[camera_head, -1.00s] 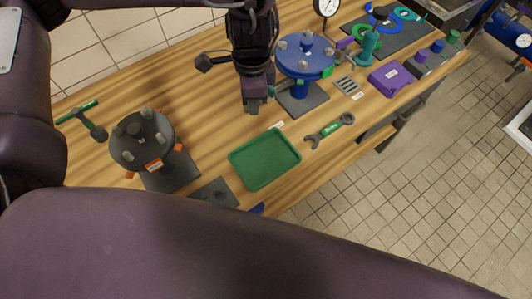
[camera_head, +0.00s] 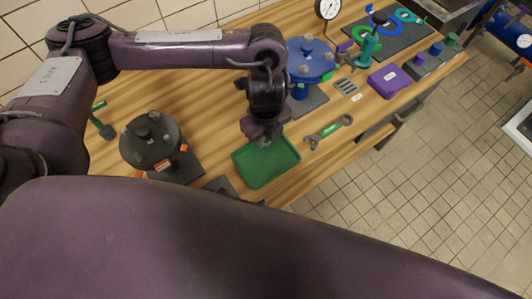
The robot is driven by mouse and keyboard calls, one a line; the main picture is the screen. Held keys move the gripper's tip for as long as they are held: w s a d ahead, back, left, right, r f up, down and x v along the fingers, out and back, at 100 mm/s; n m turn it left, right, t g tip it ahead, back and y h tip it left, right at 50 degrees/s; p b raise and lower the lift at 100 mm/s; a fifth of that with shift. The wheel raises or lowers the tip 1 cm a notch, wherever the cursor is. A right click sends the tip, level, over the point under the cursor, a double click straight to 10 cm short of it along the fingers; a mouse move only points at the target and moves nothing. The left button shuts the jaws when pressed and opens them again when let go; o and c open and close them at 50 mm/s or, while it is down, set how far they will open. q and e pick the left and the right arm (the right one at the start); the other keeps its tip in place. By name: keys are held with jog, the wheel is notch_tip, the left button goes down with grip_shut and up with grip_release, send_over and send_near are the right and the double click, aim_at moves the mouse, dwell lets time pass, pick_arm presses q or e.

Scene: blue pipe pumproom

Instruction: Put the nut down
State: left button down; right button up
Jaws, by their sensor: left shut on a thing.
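My left gripper (camera_head: 262,140) points down over the back part of the green tray (camera_head: 268,170). It is shut on the nut, a small greyish piece that shows only faintly at the fingertips. The fingers hide most of the nut. I cannot tell whether it touches the tray floor. The rest of the tray looks empty. My right gripper is not in view.
A grey flange (camera_head: 150,140) with upright bolts stands left of the tray. A blue flange (camera_head: 308,62) stands behind it. A wrench (camera_head: 330,130) lies to the right. A purple box (camera_head: 390,82) is farther right on the wooden bench.

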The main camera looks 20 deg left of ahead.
pick_arm(q)
jog(key=b, duration=0.2)
send_over(266, 159)
notch_tip(266, 159, down, 7)
notch_tip(266, 159, down, 3)
jog(key=shift+s+r+b, duration=0.15)
jog(key=shift+r+b, duration=0.05)
jog(key=shift+b, duration=0.15)
jog(key=shift+f, duration=0.35)
jog(key=shift+f, duration=0.1)
jog(key=shift+f, duration=0.15)
jog(key=c, duration=1.3)
grip_release()
jog(key=shift+o, duration=0.2)
